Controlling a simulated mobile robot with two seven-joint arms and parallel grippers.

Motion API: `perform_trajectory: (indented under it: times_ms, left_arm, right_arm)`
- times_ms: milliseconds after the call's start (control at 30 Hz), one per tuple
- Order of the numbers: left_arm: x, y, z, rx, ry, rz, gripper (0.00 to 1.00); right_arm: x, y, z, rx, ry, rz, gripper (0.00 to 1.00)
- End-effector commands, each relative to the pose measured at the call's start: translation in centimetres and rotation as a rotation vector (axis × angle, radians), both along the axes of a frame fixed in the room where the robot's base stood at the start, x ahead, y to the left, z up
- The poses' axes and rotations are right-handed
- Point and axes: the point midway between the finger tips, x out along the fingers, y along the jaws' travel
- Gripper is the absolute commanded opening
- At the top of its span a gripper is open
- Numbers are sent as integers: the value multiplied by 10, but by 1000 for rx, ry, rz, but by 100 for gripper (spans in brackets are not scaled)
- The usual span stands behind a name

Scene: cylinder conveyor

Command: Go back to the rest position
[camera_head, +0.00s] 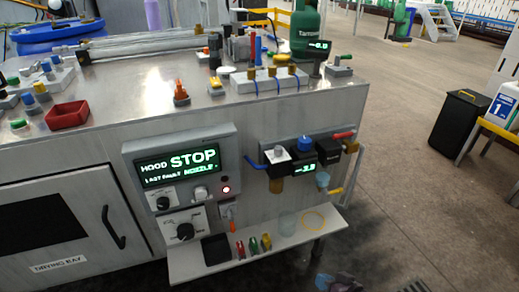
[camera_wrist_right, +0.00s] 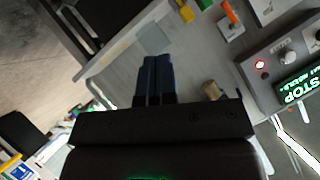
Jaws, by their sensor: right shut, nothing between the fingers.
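My right gripper (camera_head: 338,284) shows only as a small dark and bluish piece at the bottom edge of the head view, below the shelf. In the right wrist view its two blue fingers (camera_wrist_right: 155,62) lie side by side, shut, with nothing between them. It is apart from the bench front. My left gripper is not in view.
The control panel (camera_head: 182,168) reads "HOOD STOP" with a red light. Below it a shelf (camera_head: 190,262) juts out, holding small coloured parts. Valves (camera_head: 302,150) and hoses stick out at the right. A black bin (camera_head: 458,125) stands farther right; the floor between is clear.

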Motion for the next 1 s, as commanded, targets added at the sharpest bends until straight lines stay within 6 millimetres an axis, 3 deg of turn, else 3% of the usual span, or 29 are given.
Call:
perform_trajectory:
  times_ms: [33, 267, 467, 800, 1000]
  left_arm:
    - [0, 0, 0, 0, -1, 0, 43]
    - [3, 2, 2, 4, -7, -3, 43]
    - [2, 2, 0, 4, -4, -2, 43]
    - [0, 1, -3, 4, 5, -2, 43]
    - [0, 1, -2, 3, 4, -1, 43]
  right_arm:
    - [-15, 0, -5, -9, 5, 7, 0]
    - [-63, -18, -9, -97, -16, 31, 0]
    - [-121, -43, -6, -221, -42, 57, 0]
    - [-228, -99, 28, -526, -91, 116, 0]
    - [-269, -124, 54, -685, -107, 152, 0]
